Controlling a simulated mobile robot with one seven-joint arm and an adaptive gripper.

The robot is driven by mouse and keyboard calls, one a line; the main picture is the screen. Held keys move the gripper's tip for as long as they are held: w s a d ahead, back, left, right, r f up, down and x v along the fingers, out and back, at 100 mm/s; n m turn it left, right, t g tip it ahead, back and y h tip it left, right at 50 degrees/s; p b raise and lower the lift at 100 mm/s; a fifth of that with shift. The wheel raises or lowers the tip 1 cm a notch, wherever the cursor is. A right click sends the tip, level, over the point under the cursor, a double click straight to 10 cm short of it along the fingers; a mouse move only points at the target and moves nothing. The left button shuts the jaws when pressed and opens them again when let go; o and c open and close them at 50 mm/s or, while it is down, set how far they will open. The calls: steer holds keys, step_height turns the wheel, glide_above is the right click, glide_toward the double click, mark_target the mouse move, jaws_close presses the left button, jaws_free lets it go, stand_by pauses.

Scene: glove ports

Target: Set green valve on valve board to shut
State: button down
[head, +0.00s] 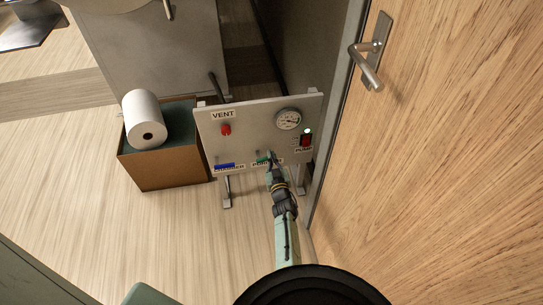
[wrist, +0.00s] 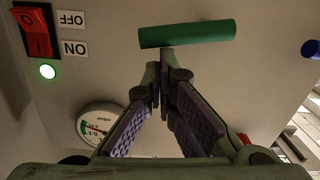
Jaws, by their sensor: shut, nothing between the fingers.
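The valve board (head: 258,118) is a pale upright panel on legs. The green valve (wrist: 187,33) has a bar handle lying nearly level across the top of the wrist view, tilted slightly. In the head view the green valve (head: 262,161) is low on the board, partly hidden by my gripper, and its label is partly covered. My gripper (wrist: 160,68) is shut and empty, with its fingertips just beside the green handle; I cannot tell whether they touch it. In the head view my gripper (head: 271,157) reaches the lower middle of the board.
The board also carries a blue handle (head: 225,166), a red VENT knob (head: 226,130), a gauge (head: 288,119) and a red PUMP switch (head: 305,140) with a lit green lamp. A box (head: 165,170) with a white roll (head: 144,118) stands left. A wooden door (head: 450,150) is close on the right.

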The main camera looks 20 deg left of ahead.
steer(key=shift+w+d+f, duration=0.1)
steer(key=shift+d+f, duration=0.05)
steer(key=shift+f, duration=0.2)
steer(key=shift+d, duration=0.1)
stand_by(0.5)
